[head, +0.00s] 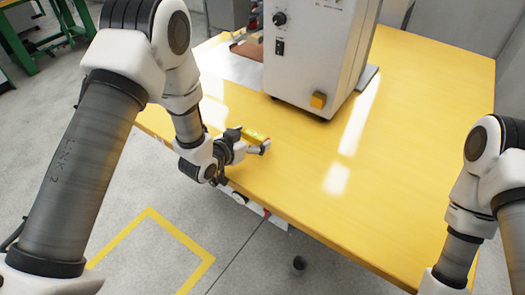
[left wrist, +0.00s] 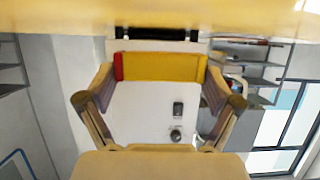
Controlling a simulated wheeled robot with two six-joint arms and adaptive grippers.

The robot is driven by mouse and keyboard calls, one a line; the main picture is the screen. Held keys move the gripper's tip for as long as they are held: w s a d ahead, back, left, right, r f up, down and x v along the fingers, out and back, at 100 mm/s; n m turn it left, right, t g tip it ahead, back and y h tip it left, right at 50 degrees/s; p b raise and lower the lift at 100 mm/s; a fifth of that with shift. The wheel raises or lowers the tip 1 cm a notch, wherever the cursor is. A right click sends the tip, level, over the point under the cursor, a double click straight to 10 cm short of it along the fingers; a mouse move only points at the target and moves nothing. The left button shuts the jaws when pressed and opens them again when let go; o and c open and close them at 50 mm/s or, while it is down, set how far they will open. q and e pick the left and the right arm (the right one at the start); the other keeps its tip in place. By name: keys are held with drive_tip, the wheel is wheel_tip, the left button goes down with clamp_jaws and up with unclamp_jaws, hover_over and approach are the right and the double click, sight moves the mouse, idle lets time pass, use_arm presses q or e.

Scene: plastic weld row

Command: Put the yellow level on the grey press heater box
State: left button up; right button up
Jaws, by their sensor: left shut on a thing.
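The yellow level (head: 256,134) is a small bar with a red end. My left gripper (head: 248,143) is shut on it over the table's front-left part. In the left wrist view the level (left wrist: 162,67) lies across between both fingers, its red end at the left. I cannot tell how far it is above the table. The grey press heater box (head: 308,45) stands upright behind it, a little to the right. A knob and switch show on its front, also in the left wrist view (left wrist: 150,108). Its top is out of view. My right gripper is out of view.
The yellow table (head: 420,110) is clear to the right of the box and in front of it. A green frame (head: 22,45) stands far left. Yellow floor tape (head: 180,235) runs below the table's front edge.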

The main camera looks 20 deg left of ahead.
sight(262, 159)
use_arm(q)
drive_tip(key=d, duration=0.1)
drive_tip(key=s+d, duration=0.1)
drive_tip(key=d, duration=0.1)
drive_tip(key=shift+d+f, duration=0.1)
drive_tip(key=shift+f, duration=0.05)
wheel_tip(262, 159, down, 4)
drive_tip(key=shift+r, duration=0.1)
drive_tip(key=shift+s+d, duration=0.1)
drive_tip(key=shift+d, duration=0.05)
drive_tip(key=o, duration=0.9)
drive_tip(key=shift+o, duration=0.2)
